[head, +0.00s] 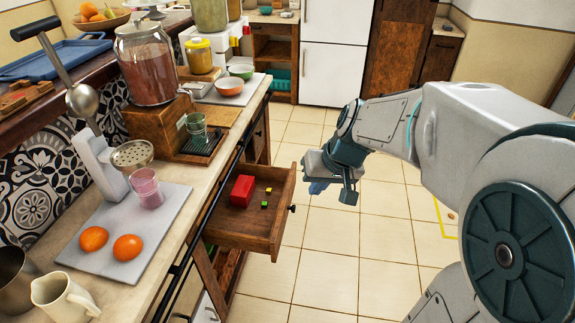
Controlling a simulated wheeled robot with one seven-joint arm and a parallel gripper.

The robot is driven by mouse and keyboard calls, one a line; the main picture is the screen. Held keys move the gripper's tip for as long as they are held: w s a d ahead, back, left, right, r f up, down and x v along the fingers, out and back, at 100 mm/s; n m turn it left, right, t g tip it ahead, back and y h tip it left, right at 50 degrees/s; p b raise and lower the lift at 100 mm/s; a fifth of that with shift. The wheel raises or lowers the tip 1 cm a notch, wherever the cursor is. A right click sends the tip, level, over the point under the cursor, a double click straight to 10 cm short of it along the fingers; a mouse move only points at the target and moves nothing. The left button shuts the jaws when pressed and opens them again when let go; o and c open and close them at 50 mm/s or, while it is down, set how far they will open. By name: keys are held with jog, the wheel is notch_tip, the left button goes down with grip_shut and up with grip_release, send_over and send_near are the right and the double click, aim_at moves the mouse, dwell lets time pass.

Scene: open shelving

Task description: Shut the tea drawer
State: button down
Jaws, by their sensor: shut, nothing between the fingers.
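The tea drawer (269,233) is a wooden drawer pulled out from under the counter, in the middle of the head view. The fingertips are partly hidden by the gripper body.
The counter (170,205) runs along the left with a juice dispenser (148,72), a juicer and two oranges on a grey board (92,261). A white fridge (330,75) stands at the back. The tiled floor (330,265) right of the drawer is clear.

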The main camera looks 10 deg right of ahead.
jog(key=w+d+f+m+t+y+b, duration=0.1)
jog(key=w+d+f+b, duration=0.3)
jog(key=w+f, duration=0.75)
jog(key=w+d+f+m+t+b, duration=0.25)
jog(key=w+f+b, duration=0.25)
jog(key=w+f, duration=0.7)
jog(key=w+a+f+p, duration=0.2)
jog(key=w+a+f, duration=0.3)
jog(key=f, duration=0.3)
jog(key=shift+w+a+n+g, duration=0.15)
jog(key=shift+a+n+g, duration=0.3)
jog(key=shift+a, duration=0.15)
jog(key=shift+f, duration=0.1)
